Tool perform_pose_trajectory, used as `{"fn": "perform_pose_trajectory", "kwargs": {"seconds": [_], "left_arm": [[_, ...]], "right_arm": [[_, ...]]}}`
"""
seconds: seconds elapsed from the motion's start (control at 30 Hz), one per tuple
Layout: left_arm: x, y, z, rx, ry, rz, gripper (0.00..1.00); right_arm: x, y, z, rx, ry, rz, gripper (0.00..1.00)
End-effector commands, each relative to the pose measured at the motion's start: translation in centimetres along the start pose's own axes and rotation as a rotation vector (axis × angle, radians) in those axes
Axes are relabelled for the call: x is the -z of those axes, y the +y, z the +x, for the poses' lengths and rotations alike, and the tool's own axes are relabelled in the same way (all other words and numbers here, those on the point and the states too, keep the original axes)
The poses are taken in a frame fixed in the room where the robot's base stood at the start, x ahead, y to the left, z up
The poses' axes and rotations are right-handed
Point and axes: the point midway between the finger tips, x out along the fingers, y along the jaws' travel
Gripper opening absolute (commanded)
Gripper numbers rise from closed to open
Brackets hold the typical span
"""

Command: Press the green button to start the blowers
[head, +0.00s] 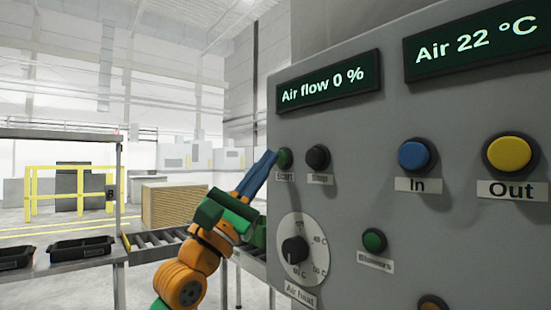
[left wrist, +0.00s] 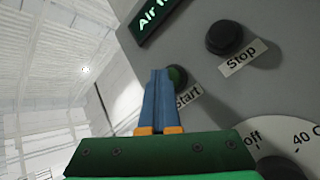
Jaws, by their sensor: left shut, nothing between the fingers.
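The grey control panel (head: 350,190) fills the right of the head view. A green button (head: 285,159) labelled "Start" sits at its left edge; it also shows in the left wrist view (left wrist: 178,76), partly hidden by my fingers. My left gripper (head: 271,155) is shut and empty, its blue fingertips right at the Start button. I cannot tell whether they touch it. Another round green piece (head: 374,240), labelled "Blowers", sits lower on the panel. The air flow display (head: 329,81) reads "Air flow 0 %". My right gripper is not in view.
A black "Stop" button (head: 318,158) is just right of Start. Blue "In" (head: 414,155) and yellow "Out" (head: 509,153) buttons are further right. The "Air heat" dial (head: 300,251) is below. A roller conveyor (head: 160,243) and black trays (head: 80,248) stand left.

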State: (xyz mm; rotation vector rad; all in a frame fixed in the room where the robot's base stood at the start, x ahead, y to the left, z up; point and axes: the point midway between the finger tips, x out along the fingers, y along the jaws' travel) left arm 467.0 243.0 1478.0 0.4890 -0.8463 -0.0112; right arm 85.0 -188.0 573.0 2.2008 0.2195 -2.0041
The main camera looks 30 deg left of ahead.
Motion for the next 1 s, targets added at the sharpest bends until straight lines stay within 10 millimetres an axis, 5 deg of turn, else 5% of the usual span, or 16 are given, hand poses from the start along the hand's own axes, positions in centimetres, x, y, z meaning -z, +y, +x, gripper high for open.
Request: {"fn": "perform_pose_trajectory", "kwargs": {"seconds": [0.67, 1.0], "left_arm": [[-0.9, 0.9, -1.4, 0.000, 0.000, 0.000, 0.00], [-2.4, 2.5, -3.8, -0.001, -0.001, 0.002, 0.00]], "right_arm": [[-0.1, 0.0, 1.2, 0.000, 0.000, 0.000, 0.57], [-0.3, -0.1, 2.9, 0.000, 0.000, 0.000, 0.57]]}}
